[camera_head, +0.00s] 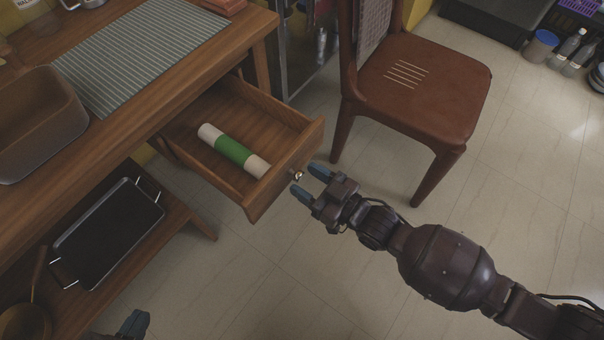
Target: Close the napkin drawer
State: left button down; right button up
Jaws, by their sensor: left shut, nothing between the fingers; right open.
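The wooden drawer (283,183) is pulled open from under the table's right side, with a small round metal knob (298,176) on its front. A rolled napkin (235,151), white with a green band, lies inside it. My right gripper (311,183) is open, its two blue fingertips pointing at the drawer front close to the knob. I cannot tell whether it touches the knob. My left gripper (135,323) is shut and empty at the bottom left edge, mostly out of the picture, well away from the drawer.
The wooden table (130,110) carries a grey mat (140,50) and a brown bin (40,115). A black tray (108,232) and a pan (24,322) sit on the lower shelf. A brown chair (425,85) stands right of the drawer. The tiled floor before the drawer is clear.

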jog(key=shift+x, duration=0.9)
grip_shut()
